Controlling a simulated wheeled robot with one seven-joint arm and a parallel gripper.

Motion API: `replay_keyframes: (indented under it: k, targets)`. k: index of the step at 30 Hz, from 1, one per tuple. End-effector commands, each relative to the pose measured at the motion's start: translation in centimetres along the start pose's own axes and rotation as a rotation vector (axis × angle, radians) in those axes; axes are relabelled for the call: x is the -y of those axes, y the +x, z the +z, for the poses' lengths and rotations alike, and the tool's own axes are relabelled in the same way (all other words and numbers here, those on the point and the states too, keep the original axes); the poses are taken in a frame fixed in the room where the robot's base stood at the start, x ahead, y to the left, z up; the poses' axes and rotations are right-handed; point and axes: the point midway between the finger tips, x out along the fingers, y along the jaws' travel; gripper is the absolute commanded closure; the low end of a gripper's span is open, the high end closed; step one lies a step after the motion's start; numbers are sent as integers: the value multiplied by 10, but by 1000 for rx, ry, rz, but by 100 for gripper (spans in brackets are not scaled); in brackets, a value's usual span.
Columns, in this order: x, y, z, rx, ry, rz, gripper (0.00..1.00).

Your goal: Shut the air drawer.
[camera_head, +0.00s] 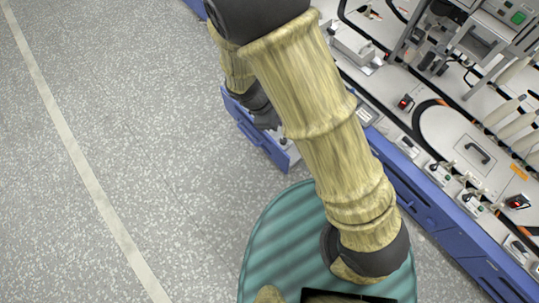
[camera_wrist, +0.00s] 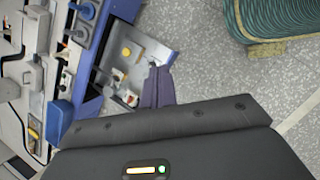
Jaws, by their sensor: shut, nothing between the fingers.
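A blue-fronted drawer (camera_head: 262,142) stands pulled out from the bench in the head view; I read no label on it. Its open tray (camera_wrist: 143,45) shows in the wrist view with several small parts inside, one yellow. My gripper (camera_head: 268,122) is at the open drawer, near its front panel. In the wrist view the dark fingers of my gripper (camera_wrist: 160,70) are together and empty, overlapping the drawer's front edge. I cannot tell whether they touch it. My arm hides part of the drawer and bench in the head view.
The long bench (camera_head: 440,215) with blue drawer fronts runs along the right, with machines and switches on top. A ribbed green round thing (camera_head: 270,235) lies below my arm. The speckled grey floor (camera_head: 130,120) to the left is clear.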

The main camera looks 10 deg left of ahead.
Motion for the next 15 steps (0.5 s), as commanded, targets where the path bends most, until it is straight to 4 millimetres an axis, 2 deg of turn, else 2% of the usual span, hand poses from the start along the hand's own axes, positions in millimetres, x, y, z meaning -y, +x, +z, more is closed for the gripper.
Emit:
replay_keyframes:
  k: [1,15]
  targets:
    - [8,27,-22,20,-66,23,100]
    - [57,145,-160,216,-627,268,100]
